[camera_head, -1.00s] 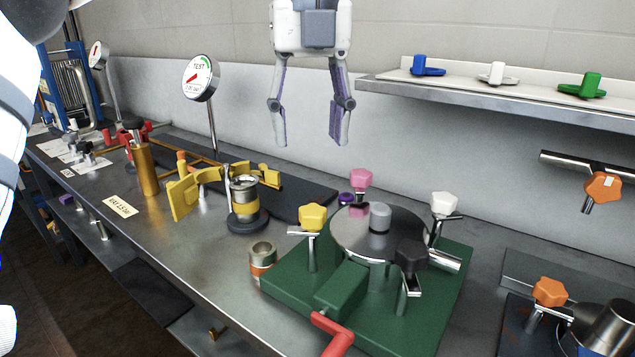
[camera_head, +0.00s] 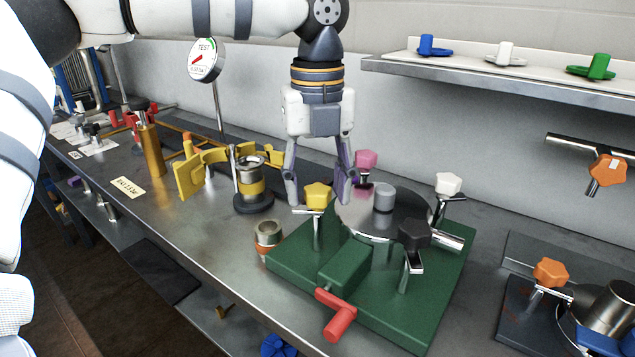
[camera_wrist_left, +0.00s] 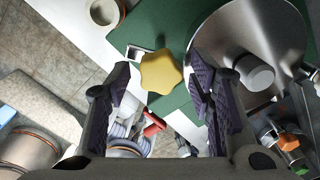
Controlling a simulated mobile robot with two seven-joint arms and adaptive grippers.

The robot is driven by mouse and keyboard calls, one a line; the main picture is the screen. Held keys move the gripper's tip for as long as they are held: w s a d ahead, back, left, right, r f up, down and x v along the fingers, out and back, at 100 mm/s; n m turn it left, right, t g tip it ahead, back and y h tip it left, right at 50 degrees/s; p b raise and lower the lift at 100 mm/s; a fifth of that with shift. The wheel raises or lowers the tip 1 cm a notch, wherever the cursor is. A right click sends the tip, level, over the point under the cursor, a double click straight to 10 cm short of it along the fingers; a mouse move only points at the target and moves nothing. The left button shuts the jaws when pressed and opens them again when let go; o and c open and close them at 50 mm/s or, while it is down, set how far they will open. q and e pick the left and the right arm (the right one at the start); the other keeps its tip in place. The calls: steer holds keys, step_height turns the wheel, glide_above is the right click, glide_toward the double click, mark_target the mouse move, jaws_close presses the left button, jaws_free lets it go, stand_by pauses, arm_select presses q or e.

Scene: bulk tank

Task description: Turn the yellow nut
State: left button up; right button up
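The yellow nut (camera_head: 318,196) is a star-shaped knob on a bolt at the left corner of the green base (camera_head: 293,264), beside the round metal lid (camera_head: 352,216). My left gripper (camera_head: 322,202) points down over the nut, with its fingers spread on either side of it. In the left wrist view the nut (camera_wrist_left: 160,73) shows beyond and between the two open fingertips (camera_wrist_left: 163,80). The fingers look apart from the nut; exact height is hard to tell. My right gripper is not in view.
Pink (camera_head: 366,160), white (camera_head: 448,184) and black (camera_head: 413,234) knobs stand around the lid. A small metal cup (camera_head: 268,236) and a yellow-banded cylinder (camera_head: 251,180) stand to the left. A red handle (camera_head: 338,318) juts out in front. A shelf (camera_head: 500,77) is at upper right.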

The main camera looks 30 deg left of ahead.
arm_select(q)
steer(key=c, duration=0.9)
steer(key=shift+o, duration=0.2)
